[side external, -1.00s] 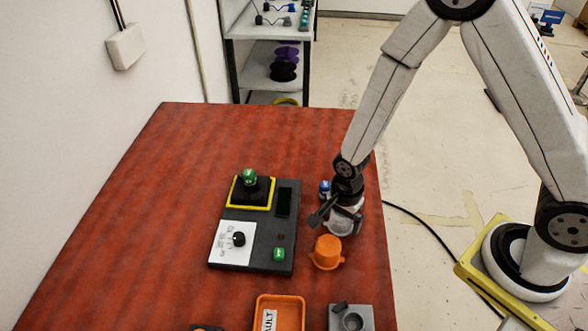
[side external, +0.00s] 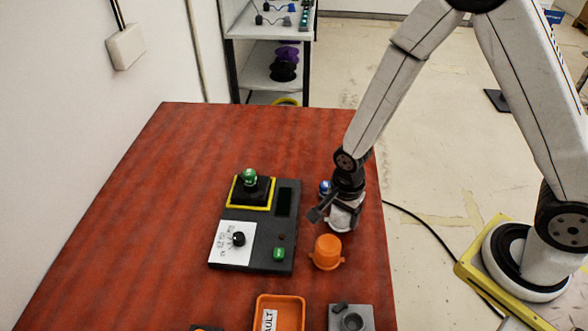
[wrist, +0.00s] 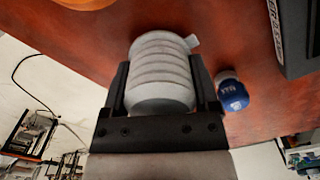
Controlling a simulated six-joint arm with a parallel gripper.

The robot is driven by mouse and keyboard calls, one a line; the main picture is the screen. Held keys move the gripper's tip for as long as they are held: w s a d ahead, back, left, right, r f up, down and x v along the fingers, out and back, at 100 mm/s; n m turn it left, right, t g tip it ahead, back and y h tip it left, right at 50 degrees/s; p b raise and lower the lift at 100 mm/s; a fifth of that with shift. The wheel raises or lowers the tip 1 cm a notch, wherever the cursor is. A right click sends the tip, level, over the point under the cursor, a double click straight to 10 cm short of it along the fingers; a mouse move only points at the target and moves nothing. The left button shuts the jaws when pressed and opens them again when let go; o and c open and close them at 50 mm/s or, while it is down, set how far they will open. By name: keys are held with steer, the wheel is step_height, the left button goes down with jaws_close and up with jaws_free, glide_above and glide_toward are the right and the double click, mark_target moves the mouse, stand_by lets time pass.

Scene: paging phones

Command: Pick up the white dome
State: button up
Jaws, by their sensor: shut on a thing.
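The white dome (wrist: 162,72) has a ribbed, pale body and fills the middle of the wrist view. My gripper (wrist: 160,84) is shut on it, with one dark finger on each side. In the side view the dome (side external: 340,224) shows partly below my gripper (side external: 338,212), near the right edge of the red table. The fingers hide part of it there. I cannot tell whether its base is clear of the table.
An orange cup-shaped piece (side external: 327,252) stands just in front. A blue-and-white knob (wrist: 231,91) is close beside my gripper. A dark control panel (side external: 265,240) lies to the left. An orange tray (side external: 300,301) and grey block (side external: 351,318) are nearer the front.

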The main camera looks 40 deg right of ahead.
steer(key=shift+r, duration=4.15)
steer(key=shift+w, duration=0.15)
